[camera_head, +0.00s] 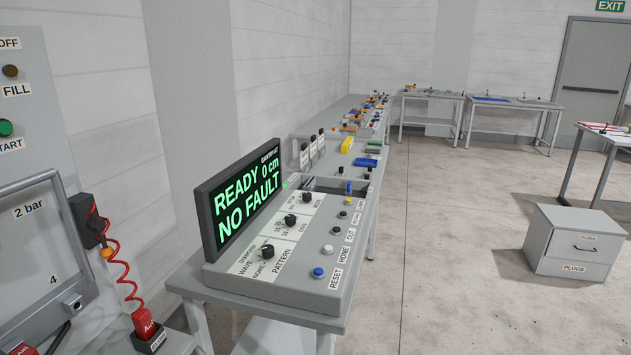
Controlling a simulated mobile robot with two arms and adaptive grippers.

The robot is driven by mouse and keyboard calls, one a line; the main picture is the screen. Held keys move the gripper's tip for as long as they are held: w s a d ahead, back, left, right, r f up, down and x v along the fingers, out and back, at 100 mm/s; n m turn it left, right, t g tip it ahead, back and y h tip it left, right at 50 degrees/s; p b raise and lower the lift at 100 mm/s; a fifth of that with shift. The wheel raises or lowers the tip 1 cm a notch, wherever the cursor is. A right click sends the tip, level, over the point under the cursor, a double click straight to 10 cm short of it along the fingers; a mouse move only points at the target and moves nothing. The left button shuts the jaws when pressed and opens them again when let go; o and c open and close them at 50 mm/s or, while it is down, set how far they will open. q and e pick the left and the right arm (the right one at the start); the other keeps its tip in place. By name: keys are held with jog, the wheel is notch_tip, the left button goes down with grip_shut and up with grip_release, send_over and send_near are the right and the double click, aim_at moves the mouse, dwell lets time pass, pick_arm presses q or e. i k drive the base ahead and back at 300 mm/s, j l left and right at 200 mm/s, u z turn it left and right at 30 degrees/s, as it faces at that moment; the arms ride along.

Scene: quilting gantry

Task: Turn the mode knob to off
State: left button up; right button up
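A grey control console (300,268) stands on a table in the middle of the view. It has three black knobs in a column on its left side. The farthest knob (306,195) sits beside a small label that seems to read MODE; its position is too small to tell. The middle knob (290,221) and the nearest knob (267,252), labelled PATTERN with DIAMOND, WAVE and NONE, are nearer me. The upright display (243,197) reads READY, 0 cm, NO FAULT. Neither of my grippers is in view.
Several buttons, including a blue RESET button (318,272), line the console's right side. A red coiled hose (122,262) and a grey panel (25,130) are at left. A PLUGS drawer cabinet (572,243) stands at right. The floor between is clear.

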aim_at(306, 196)
jog(key=i+l+u, duration=0.15)
jog(key=u, duration=0.25)
jog(key=i+l+u, duration=0.25)
jog(key=u, duration=0.15)
jog(key=i+l+u, duration=0.4)
jog(key=k+u, duration=0.1)
jog(key=u, duration=0.3)
